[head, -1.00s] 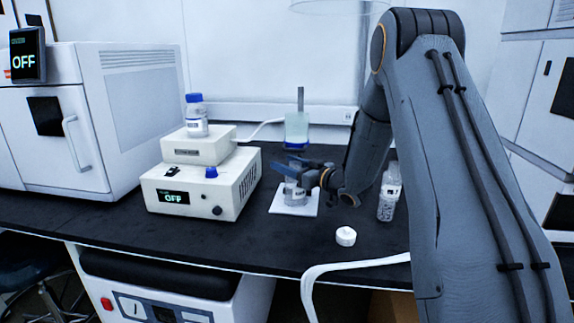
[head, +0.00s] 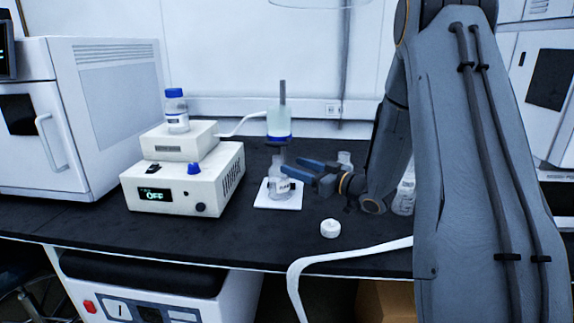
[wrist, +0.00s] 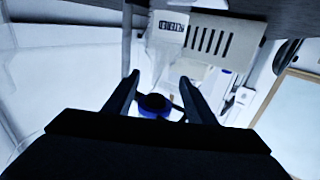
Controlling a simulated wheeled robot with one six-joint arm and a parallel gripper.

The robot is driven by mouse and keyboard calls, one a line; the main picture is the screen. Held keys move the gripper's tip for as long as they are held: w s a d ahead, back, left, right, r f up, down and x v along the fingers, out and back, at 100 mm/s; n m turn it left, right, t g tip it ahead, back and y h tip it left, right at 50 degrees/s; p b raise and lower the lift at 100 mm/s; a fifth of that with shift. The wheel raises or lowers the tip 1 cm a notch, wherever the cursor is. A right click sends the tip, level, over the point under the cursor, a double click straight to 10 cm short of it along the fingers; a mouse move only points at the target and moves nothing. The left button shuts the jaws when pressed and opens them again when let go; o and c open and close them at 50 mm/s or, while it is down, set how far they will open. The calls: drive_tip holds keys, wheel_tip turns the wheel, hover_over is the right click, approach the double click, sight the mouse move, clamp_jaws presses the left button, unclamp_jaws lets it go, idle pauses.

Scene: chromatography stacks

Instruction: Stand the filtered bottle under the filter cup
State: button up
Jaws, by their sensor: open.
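The filtered bottle (head: 282,187), clear with a white label, stands upright on a small white pad (head: 264,203). The filter cup (head: 279,123), pale with a blue base ring, is directly above it in the head view; I cannot tell whether they touch. My gripper (head: 293,167) is open and empty, its blue fingers just right of the bottle's upper part. In the wrist view, my open fingers (wrist: 160,80) flank the blue ring of the cup (wrist: 155,104), and the bottle (wrist: 168,45) with its FILTERED label shows beyond, upside down.
A white cap (head: 330,228) lies on the black bench in front. Another bottle (head: 404,196) is partly hidden by my arm. A pump box (head: 185,180) reading OFF, with a blue-capped bottle (head: 177,112) on top, stands left. A white hose (head: 345,250) crosses the front edge.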

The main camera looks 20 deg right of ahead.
drive_tip(key=s+d+f+m+g+h, duration=0.1)
drive_tip(key=s+m+g+h, duration=0.1)
drive_tip(key=s+h, duration=0.1)
drive_tip(key=s+d+f+m+g+h, duration=0.2)
drive_tip(key=s+h, duration=0.2)
drive_tip(key=s, duration=0.1)
drive_tip(key=s+d+f+m+g+h, duration=0.1)
drive_tip(key=s+d+m+g+h, duration=0.1)
drive_tip(key=s+g+h, duration=0.1)
drive_tip(key=shift+s+d+f+h, duration=0.1)
drive_tip(key=shift+s+f+h, duration=0.05)
drive_tip(key=shift+s+h, duration=0.3)
drive_tip(key=shift+s+d+f+h, duration=0.15)
drive_tip(key=shift+s+h, duration=0.1)
drive_tip(key=shift+s, duration=0.3)
drive_tip(key=s+g, duration=0.1)
drive_tip(key=s, duration=0.2)
drive_tip(key=s+a+m+g, duration=0.1)
drive_tip(key=s, duration=0.2)
drive_tip(key=s+a+f+g, duration=0.1)
drive_tip(key=s, duration=0.2)
drive_tip(key=shift+a, duration=0.2)
drive_tip(key=s+a+g, duration=0.2)
drive_tip(key=s+a, duration=0.1)
drive_tip(key=s, duration=0.4)
drive_tip(key=s+a+m+g+y, duration=0.1)
drive_tip(key=s+a+g, duration=0.2)
drive_tip(key=s, duration=0.4)
drive_tip(key=shift+s+a+y, duration=0.25)
drive_tip(key=shift+y, duration=0.05)
